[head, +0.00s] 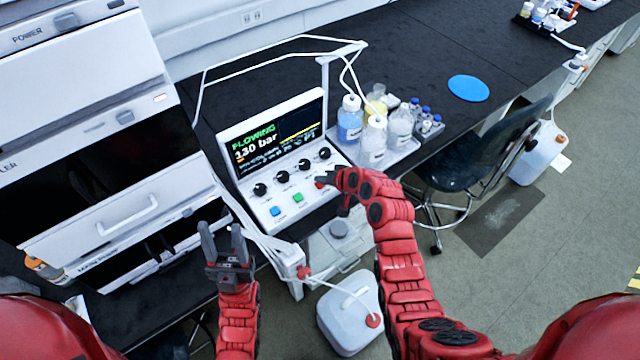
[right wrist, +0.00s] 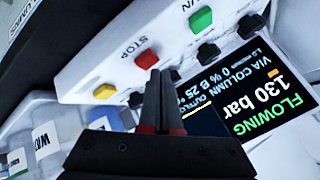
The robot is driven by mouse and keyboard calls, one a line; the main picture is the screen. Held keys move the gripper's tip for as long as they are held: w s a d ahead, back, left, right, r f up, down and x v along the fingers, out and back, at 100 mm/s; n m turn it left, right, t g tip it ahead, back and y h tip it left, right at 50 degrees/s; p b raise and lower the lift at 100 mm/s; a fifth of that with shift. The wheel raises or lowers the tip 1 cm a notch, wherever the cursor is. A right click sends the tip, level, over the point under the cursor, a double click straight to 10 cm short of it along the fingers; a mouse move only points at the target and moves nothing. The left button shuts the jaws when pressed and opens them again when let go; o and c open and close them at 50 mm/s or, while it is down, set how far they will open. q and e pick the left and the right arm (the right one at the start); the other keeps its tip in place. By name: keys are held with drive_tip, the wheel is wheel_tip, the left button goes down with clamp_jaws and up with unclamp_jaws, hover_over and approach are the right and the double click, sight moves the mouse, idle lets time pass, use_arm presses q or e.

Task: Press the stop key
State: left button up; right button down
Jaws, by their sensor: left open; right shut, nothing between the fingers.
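The pump's control panel (head: 258,205) carries a lit screen (head: 273,140) reading FLOWING and 130 bar. In the right wrist view, the red key (right wrist: 147,60) sits beside the printed word STOP. My right gripper (right wrist: 158,75) is shut and empty, its tips close to the red key and overlapping its edge in the picture; I cannot tell whether they touch. In the head view the right gripper (head: 324,179) is over the panel's right end and partly hides the red key. My left gripper (head: 222,230) is open and empty, left of the panel.
A green key (head: 298,197), a blue key (head: 275,211) and a row of black knobs (head: 283,177) are on the panel. A yellow key (right wrist: 104,91) is beside the red one. Bottles (head: 350,120) stand in a tray at the right. White tubing frames the panel.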

sight(322, 186)
drive_tip(key=shift+f+b, duration=0.5)
drive_tip(key=shift+f, duration=0.2)
idle(0.6)
idle(0.4)
drive_tip(key=shift+r+p, duration=0.5)
drive_tip(key=shift+r, duration=0.45)
drive_tip(key=shift+r+p, duration=1.2)
drive_tip(key=shift+r, duration=1.35)
